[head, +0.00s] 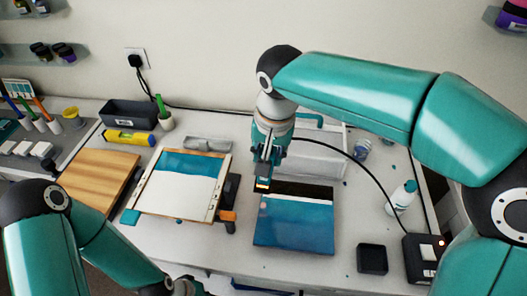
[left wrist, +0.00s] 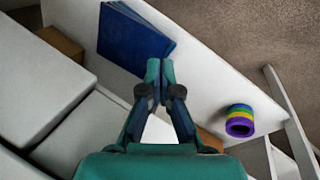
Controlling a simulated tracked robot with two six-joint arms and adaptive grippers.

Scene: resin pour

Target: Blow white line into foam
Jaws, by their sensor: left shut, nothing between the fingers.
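A panel (head: 294,232) lies on the white worktop, mostly blue, with a black band (head: 300,188) along its far edge. A thin white line (head: 310,199) runs between black and blue. My right gripper (head: 267,155) is above the panel's far left corner and appears shut on a dark hot-air tool (head: 262,184) with an orange tip, pointing down near the white line's left end. The fingers are partly hidden. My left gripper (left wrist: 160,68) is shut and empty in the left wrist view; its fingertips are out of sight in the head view.
A framed white-and-blue board (head: 187,205) lies left of the panel, beside a wooden board (head: 97,181). A black cable runs to a switch box (head: 424,258). A white bottle (head: 401,197) and small black tray (head: 372,259) stand right. Coloured rolls (left wrist: 240,120) show in the left wrist view.

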